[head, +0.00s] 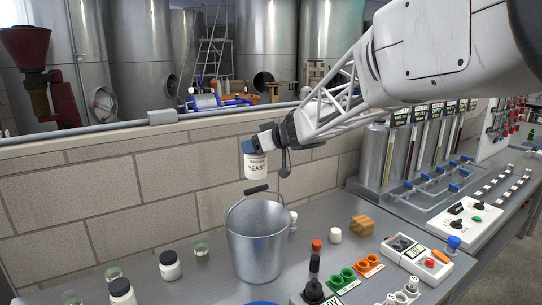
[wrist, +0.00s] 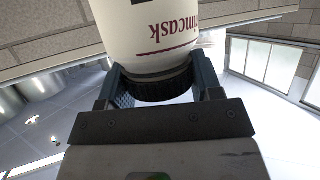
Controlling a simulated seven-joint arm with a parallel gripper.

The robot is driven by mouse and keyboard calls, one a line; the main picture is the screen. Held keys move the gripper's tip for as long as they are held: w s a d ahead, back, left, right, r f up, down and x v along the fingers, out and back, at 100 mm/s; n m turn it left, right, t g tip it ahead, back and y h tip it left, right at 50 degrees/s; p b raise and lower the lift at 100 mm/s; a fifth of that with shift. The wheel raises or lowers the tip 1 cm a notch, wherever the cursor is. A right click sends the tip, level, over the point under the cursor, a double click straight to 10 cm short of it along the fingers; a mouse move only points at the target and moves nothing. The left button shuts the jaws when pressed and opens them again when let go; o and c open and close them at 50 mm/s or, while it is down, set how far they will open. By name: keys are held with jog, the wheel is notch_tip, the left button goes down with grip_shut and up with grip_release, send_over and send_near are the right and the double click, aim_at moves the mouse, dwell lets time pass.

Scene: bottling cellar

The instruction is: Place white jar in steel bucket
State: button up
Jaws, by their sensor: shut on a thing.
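In the wrist view the fingers of my gripper (wrist: 160,82) clasp both sides of the ribbed dark lid, and the jar's white body (wrist: 165,38) shows beyond with dark red lettering. The bucket stands upright on the grey bench, its black-gripped handle raised at the back. Its inner floor is hidden.
A joystick box (head: 315,285), a wooden block (head: 361,225) and coloured fittings crowd the right.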

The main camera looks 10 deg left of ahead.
aim_at(255, 154)
jog(key=shift+f, duration=1.75)
jog(key=shift+f, duration=0.15)
jog(key=o, duration=1.3)
jog(key=shift+o, duration=0.2)
jog(key=shift+r, duration=0.2)
jog(key=v, duration=1.2)
jog(key=shift+s+f, duration=0.1)
